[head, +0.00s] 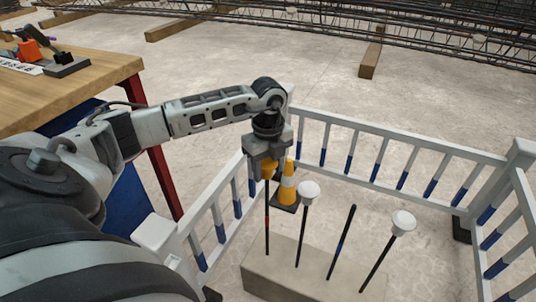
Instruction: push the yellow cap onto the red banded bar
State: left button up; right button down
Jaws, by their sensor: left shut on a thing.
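My left gripper (267,157) points down and is shut on the yellow cap (268,170), which is partly hidden between its fingers. The cap is in line with the top of the dark bar with a red band (267,218), the leftmost bar in the concrete block (300,278). The bar's top end is hidden by the cap and fingers, so I cannot tell whether the cap is around it or just above it. My right gripper is not in view.
Two bars beside it carry white caps (309,190) (403,222); a blue-banded bar (342,242) is bare. White railings (400,136) surround the block. A wooden workbench (95,82) is at the left.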

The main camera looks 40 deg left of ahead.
aim_at(268, 178)
pick_arm(q)
jog(key=shift+f+b, duration=0.85)
jog(key=shift+f, duration=0.6)
jog(key=shift+f+b, duration=0.5)
jog(key=shift+f, duration=0.3)
jog(key=o, duration=1)
